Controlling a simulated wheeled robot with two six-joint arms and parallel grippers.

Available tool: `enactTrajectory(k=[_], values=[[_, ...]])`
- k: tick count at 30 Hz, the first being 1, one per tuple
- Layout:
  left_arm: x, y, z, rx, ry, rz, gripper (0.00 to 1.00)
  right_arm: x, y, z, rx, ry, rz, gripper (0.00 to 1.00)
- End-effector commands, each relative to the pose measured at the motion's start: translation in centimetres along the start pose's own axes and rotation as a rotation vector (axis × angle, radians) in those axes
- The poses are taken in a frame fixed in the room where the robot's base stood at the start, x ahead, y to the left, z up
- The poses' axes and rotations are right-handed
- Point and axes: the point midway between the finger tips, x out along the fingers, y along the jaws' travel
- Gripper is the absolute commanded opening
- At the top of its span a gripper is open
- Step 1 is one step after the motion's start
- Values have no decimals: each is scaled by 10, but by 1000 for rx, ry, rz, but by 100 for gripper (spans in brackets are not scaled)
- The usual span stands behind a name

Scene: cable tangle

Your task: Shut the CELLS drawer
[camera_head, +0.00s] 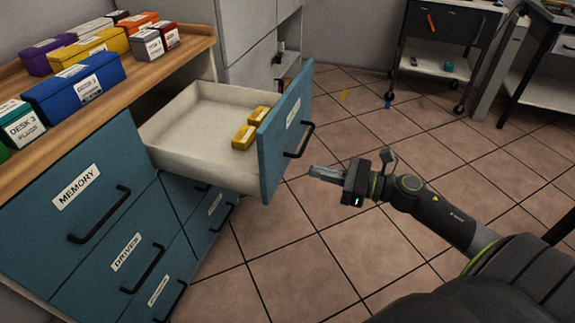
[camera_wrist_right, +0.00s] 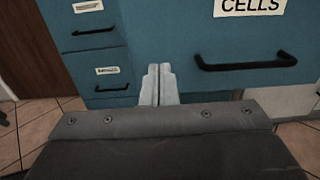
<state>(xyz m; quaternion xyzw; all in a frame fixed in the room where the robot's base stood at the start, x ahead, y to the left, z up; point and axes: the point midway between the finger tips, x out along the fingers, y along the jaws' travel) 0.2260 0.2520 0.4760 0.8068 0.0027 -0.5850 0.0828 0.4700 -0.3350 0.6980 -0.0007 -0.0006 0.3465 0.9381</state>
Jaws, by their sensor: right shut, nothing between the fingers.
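The CELLS drawer (camera_head: 270,160) is pulled well out of the blue cabinet, with a white inside and two small yellow boxes (camera_head: 244,137) in it. Its blue front, with the CELLS label (camera_wrist_right: 250,6) and black handle (camera_wrist_right: 250,64), fills much of the right wrist view. My right gripper (camera_head: 315,171) is shut and empty, in front of the drawer front and to the right of the handle in the head view. In the wrist view its closed fingertips (camera_wrist_right: 159,70) point at the drawer front, left of the handle. Contact cannot be told. My left gripper is not in view.
The MEMORY drawer (camera_head: 100,205) and DRIVES drawer (camera_head: 135,262) are shut. Labelled boxes, including a blue one (camera_head: 75,95), stand on the wooden top (camera_head: 165,55). A grey cabinet (camera_head: 255,50) stands behind. The tiled floor (camera_head: 350,240) in front is clear; a cart (camera_head: 440,60) stands far right.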

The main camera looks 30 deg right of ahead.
Motion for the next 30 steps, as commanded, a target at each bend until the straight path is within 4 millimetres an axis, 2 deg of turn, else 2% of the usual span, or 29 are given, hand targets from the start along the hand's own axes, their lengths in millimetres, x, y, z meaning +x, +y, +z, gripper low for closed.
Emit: enactTrajectory(k=[18, 24, 30], values=[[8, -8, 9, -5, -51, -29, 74, 73, 0, 2, 2, -3, -1, 0], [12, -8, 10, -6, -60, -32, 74, 82, 0, 0, 3, 0, -1, 0], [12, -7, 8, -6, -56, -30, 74, 83, 0, 0, 2, 1, -1, 0]])
